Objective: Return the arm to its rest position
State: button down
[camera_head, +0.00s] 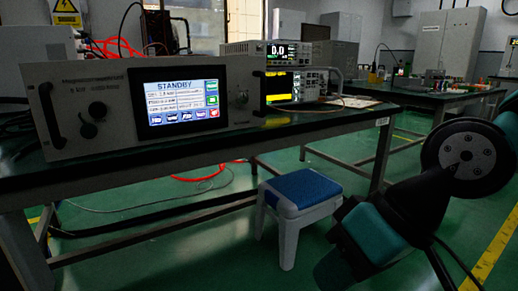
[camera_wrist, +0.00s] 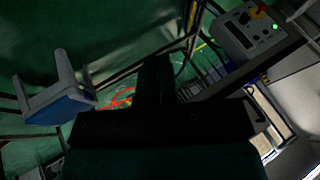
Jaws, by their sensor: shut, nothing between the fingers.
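My arm (camera_head: 385,235) shows at the lower right of the head view, beside the table and apart from it. Its dark links and teal covers are folded in the free space right of the stool. My gripper is not clearly seen in the head view. In the wrist view my gripper (camera_wrist: 157,75) is a dark shape at the centre, with its fingers together and nothing held. The microwave generator (camera_head: 130,103) sits on the table at the left of the head view, its lit screen (camera_head: 182,102) reading STANDBY.
A blue-topped stool (camera_head: 301,188) stands before the table (camera_head: 120,185); it also shows tilted in the wrist view (camera_wrist: 58,100). Stacked instruments (camera_head: 285,75) stand behind the generator. A control box with a green light (camera_wrist: 250,30) is at upper right in the wrist view. Red cables lie on the floor.

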jog(key=s+d+h+p, duration=0.1)
jog(key=s+d+h, duration=0.25)
jog(key=d, duration=0.35)
notch_tip(320, 180, up, 37)
jog(key=p, duration=3.7)
jog(key=shift+s+a+r+g+y, duration=0.15)
jog(key=shift+s+a+g+y, duration=0.15)
jog(key=shift+g+y, duration=0.1)
jog(key=c, duration=1.6)
grip_release()
jog(key=shift+r+p, duration=0.15)
jog(key=shift+p, duration=0.25)
jog(key=o, duration=0.4)
jog(key=shift+c, duration=0.2)
jog(key=shift+o, duration=0.5)
